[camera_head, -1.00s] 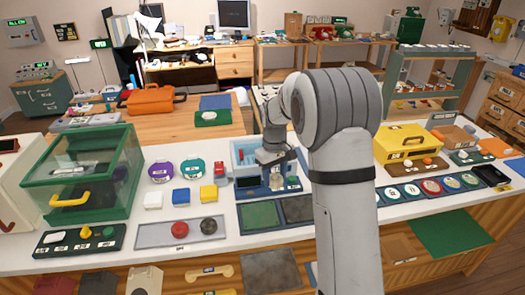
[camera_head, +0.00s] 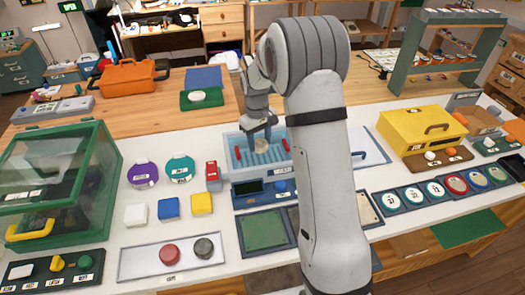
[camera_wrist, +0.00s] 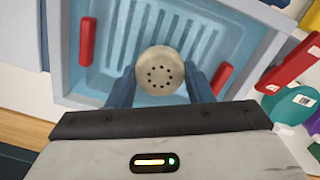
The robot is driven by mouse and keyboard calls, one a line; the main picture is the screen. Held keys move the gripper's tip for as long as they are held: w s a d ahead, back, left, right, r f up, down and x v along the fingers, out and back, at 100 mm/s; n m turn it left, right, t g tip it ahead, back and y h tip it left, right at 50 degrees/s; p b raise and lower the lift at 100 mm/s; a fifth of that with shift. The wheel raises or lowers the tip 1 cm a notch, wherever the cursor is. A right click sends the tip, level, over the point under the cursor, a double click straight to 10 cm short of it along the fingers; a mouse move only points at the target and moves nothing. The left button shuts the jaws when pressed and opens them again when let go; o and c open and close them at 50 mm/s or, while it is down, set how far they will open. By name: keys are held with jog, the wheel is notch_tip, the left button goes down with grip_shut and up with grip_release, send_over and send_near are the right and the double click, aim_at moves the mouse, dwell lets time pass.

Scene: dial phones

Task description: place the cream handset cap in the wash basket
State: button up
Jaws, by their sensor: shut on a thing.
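The cream handset cap (camera_wrist: 160,72) is round with a ring of small dark holes. My gripper (camera_wrist: 160,84) is shut on it, one blue finger on each side, in the wrist view. The light-blue wash basket (camera_wrist: 62,60) has a ribbed floor and red handles and lies behind the cap. In the head view my gripper (camera_head: 262,138) is over the basket (camera_head: 232,148), and the cap (camera_head: 261,146) shows small between the fingers. The cap appears over the basket's inside; its height above the floor is hard to tell.
A red box (camera_head: 212,172) and a teal round piece (camera_head: 180,168) stand left of the basket. A dark panel and a green pad (camera_head: 264,231) lie in front. A green glass-fronted case (camera_head: 75,180) stands at the left, a yellow box (camera_head: 415,132) at the right.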

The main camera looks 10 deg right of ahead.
aim_at(261, 160)
jog(key=shift+d+f, duration=0.2)
jog(key=shift+f, duration=2.7)
jog(key=shift+f, duration=0.2)
jog(key=o, duration=1)
jog(key=shift+r, duration=0.1)
jog(key=shift+o, duration=0.2)
